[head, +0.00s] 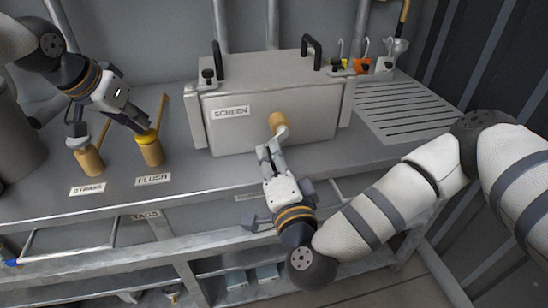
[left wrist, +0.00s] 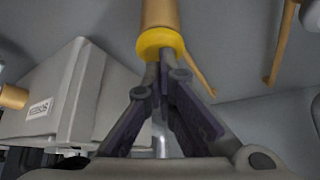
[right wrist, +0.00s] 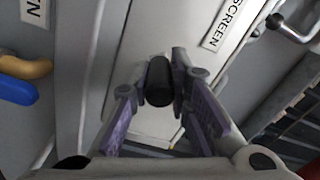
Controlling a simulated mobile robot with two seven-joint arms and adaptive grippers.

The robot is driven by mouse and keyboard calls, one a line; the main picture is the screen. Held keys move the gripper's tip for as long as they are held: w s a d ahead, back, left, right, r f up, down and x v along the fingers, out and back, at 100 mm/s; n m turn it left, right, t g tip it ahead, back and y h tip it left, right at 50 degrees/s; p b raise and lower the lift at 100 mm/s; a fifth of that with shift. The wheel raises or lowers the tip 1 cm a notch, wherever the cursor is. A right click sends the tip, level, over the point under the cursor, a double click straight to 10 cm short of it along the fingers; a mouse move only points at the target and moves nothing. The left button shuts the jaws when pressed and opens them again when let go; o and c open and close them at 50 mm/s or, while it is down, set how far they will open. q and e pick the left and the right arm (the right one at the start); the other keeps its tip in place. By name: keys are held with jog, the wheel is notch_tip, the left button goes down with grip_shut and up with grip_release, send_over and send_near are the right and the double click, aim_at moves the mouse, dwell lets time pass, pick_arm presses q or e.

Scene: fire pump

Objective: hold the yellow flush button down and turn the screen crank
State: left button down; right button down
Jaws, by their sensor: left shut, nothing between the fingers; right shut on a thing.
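The yellow flush button (head: 149,138) tops a tan post behind the FLUSH label (head: 152,180). My left gripper (head: 154,127) is shut and empty, its fingertips at the button's top. In the left wrist view the fingertips meet the yellow button (left wrist: 160,41); how far it is pressed I cannot tell. The screen box (head: 245,128) is grey with a SCREEN label and a tan hub (head: 277,121) on its front. My right gripper (head: 268,150) is shut on the black crank handle (right wrist: 159,80), below the hub. In the head view the fingers hide most of the handle.
A similar tan post (head: 89,162) stands left behind the BYPASS label (head: 87,189). The box has black handles on top. A slotted drain area (head: 405,108) lies right, with small orange and white items behind it. A lower shelf runs under the bench front.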

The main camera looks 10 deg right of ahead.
jog(key=shift+r, duration=0.1)
dwell(0.3)
jog(key=c, duration=1.5)
grip_release()
jog(key=shift+s, duration=0.1)
jog(key=s, duration=1.2)
jog(key=shift+w, duration=0.1)
